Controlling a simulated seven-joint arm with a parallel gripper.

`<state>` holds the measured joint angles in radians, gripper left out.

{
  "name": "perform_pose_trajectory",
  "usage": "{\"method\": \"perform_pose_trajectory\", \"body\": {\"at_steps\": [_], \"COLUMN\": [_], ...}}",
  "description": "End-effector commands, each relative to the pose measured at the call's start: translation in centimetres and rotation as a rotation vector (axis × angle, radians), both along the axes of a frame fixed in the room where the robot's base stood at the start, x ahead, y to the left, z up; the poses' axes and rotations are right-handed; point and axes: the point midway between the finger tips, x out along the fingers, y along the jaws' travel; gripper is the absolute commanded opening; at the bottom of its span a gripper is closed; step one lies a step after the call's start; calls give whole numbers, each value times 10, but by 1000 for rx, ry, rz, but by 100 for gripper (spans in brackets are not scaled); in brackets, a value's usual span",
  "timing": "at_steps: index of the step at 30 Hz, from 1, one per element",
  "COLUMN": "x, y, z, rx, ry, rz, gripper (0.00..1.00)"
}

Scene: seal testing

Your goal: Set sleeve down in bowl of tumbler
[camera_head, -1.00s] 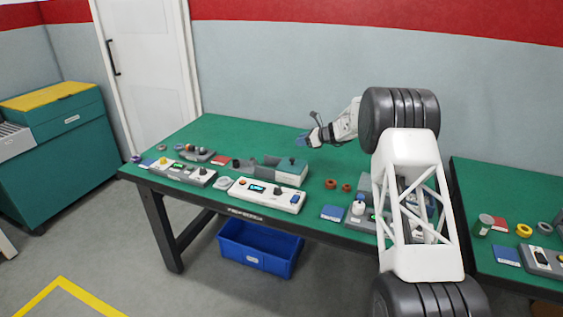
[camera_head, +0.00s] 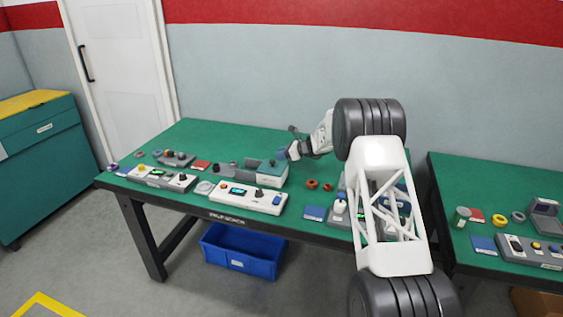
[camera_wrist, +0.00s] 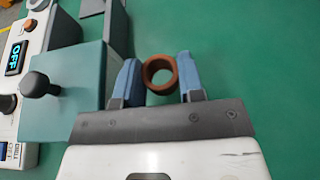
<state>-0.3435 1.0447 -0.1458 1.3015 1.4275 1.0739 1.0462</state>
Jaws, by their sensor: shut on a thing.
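My gripper (camera_head: 284,154) is beside the right end of a teal box in the head view. In the wrist view its two blue fingers (camera_wrist: 157,75) are shut on the sleeve, a short copper-brown ring (camera_wrist: 159,91). The ring's open hole faces the camera, with green tabletop visible through it. The sleeve is too small to make out in the head view. The teal box (camera_wrist: 62,112) with a black knob (camera_wrist: 40,86) is left of the fingers in the wrist view. I cannot tell which part is the tumbler or its bowl.
A white control unit (camera_head: 245,198) stands in front of the teal box (camera_head: 273,174). Brown rings (camera_head: 311,184) lie on the green table (camera_head: 215,137), right of the box. More devices stand at left. Bare tabletop lies right of the fingers in the wrist view.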

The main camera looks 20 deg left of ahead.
Motion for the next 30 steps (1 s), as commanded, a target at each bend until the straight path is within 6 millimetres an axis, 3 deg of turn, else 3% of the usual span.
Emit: {"method": "perform_pose_trajectory", "body": {"at_steps": [8,21,30], "x": [0,0,0], "y": [0,0,0], "z": [-2,-37,-38], "rx": [0,-1,0], "ry": [0,0,0], "rz": [0,0,0], "gripper": [11,11,11]}}
